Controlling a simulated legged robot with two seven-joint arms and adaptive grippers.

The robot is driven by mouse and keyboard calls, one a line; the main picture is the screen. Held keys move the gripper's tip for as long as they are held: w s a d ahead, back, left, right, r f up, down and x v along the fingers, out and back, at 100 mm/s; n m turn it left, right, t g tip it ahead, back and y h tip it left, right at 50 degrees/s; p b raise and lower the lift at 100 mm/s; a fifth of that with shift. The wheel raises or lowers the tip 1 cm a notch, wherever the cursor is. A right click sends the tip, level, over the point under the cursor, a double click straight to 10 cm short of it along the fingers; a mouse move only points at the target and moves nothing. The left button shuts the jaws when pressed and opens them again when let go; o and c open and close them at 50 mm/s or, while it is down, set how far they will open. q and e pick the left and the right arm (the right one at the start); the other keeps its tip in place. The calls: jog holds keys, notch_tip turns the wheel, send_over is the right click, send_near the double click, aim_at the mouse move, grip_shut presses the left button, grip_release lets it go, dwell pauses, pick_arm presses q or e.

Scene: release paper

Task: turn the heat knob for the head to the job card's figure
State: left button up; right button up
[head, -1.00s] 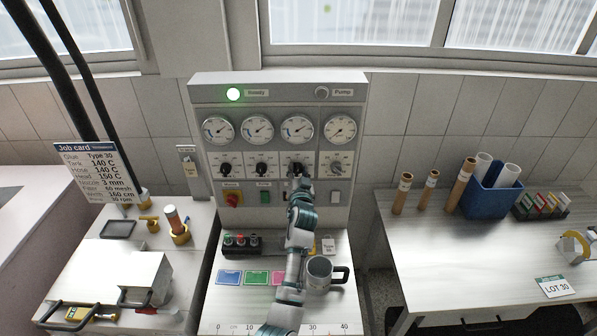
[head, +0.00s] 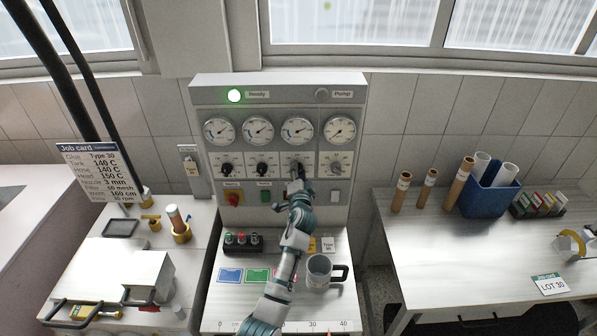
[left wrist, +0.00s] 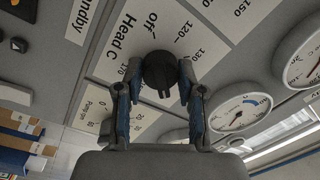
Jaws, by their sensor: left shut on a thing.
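The black head heat knob (left wrist: 160,72) sits on a white scale plate marked "Head C" in the left wrist view. Its scale shows off, 120, 130 and 170; fingers and knob hide other figures. The knob's ridge points to the picture's bottom, between the fingers. My left gripper (left wrist: 160,80) is shut on the knob, one finger on each side. In the head view, the left gripper (head: 298,181) reaches the third knob from the left and partly covers it. The job card (head: 88,172) at left reads Head 150 C. My right gripper is not in view.
The panel (head: 275,92) has a lit green Ready lamp (head: 235,95), a row of gauges and neighbouring knobs (head: 262,169) close beside. Below stand a button box (head: 242,243) and a grey mug (head: 319,271). A blue bin (head: 490,196) stands on the right table.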

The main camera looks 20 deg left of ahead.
pick_arm(q)
jog(key=shift+f, duration=0.2)
jog(key=o, duration=1)
jog(key=shift+o, duration=0.7)
jog(key=shift+w, duration=0.25)
jog(key=shift+s, duration=0.1)
jog(key=shift+s, duration=0.2)
jog(key=v, duration=1.1)
jog(key=shift+d+f, duration=0.15)
jog(key=shift+d, duration=0.1)
jog(key=shift+s, duration=0.1)
